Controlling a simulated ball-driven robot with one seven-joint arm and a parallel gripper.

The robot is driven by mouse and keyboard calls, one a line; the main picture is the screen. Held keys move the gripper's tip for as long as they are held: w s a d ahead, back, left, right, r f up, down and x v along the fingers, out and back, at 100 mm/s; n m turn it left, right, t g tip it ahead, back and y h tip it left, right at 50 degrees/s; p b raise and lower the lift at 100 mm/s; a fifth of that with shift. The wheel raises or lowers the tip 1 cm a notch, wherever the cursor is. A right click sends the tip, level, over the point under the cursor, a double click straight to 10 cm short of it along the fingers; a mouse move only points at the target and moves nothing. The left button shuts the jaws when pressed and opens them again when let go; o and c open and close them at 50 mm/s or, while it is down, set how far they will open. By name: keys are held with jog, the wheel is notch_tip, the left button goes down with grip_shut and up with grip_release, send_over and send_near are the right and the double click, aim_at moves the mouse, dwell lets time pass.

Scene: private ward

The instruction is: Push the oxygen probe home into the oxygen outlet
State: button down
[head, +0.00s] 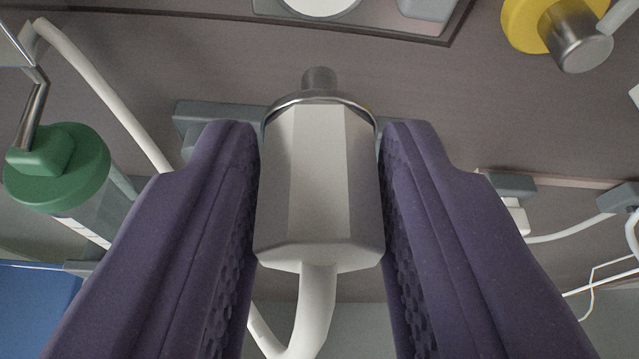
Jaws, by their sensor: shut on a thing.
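My gripper (319,150) has two purple padded fingers. They are shut on the oxygen probe (320,195), one on each side of its white faceted body. The probe has a metal collar and a narrow metal nose pointing up the picture, away from me. A white hose bends down from its rear end. A round white outlet face (318,6), which I take to be the oxygen outlet, is cut off by the top edge. It sits on a panel above the nose, with a visible gap in the picture. Its opening and markings cannot be seen.
A yellow outlet (520,22) at the upper right has a metal connector (576,38) in it. A green-capped device (62,165) with a clear tube hangs at the left. A blue surface (35,305) is at the lower left. Cables hang at the right.

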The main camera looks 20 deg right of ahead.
jog(key=shift+w+d+b, duration=0.1)
jog(key=shift+w+b, duration=0.25)
jog(key=shift+w, duration=2.5)
jog(key=shift+w, duration=0.7)
jog(key=shift+w, duration=0.65)
jog(key=shift+w, duration=0.4)
jog(key=c, duration=0.7)
grip_release()
jog(key=shift+o, duration=0.2)
